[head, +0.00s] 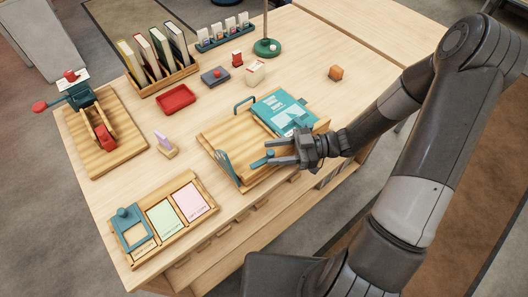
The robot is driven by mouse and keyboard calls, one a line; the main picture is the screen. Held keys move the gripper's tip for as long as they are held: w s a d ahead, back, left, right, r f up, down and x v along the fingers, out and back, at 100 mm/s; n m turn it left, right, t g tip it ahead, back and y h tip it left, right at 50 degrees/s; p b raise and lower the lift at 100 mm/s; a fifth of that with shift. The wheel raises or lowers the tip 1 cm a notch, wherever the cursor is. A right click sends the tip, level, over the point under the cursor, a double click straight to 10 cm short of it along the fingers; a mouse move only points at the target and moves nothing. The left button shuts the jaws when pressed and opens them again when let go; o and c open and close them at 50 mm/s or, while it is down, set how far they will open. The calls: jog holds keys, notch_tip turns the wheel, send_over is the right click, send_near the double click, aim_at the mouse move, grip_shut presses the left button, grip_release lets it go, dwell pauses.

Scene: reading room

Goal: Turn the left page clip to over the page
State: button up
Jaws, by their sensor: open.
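A wooden book stand (215,138) sits on the table at centre, with a teal book (275,108) lying on its right part. A small teal piece (258,162), which looks like the left page clip, is at the stand's front edge, left of the book. My gripper (268,151) reaches in from the right, open, its fingertips close to this piece. I cannot tell whether they touch it or whether the piece lies over a page. Another teal piece near the book's front edge is partly hidden by my gripper.
A teal slatted plate (228,168) stands at the stand's left front, and a teal handle (243,102) is at its back. A card tray (165,217) lies front left, a small wooden holder (166,149) left.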

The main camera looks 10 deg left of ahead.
aim_at(262, 159)
jog(key=shift+x, duration=1.8)
grip_shut()
jog(key=shift+m+t, duration=0.3)
jog(key=shift+t, duration=0.1)
jog(key=m+t, duration=0.1)
jog(key=t, duration=0.1)
jog(key=m+t, duration=0.1)
jog(key=t, duration=0.1)
jog(key=m+t, duration=0.2)
jog(key=shift+w, duration=0.35)
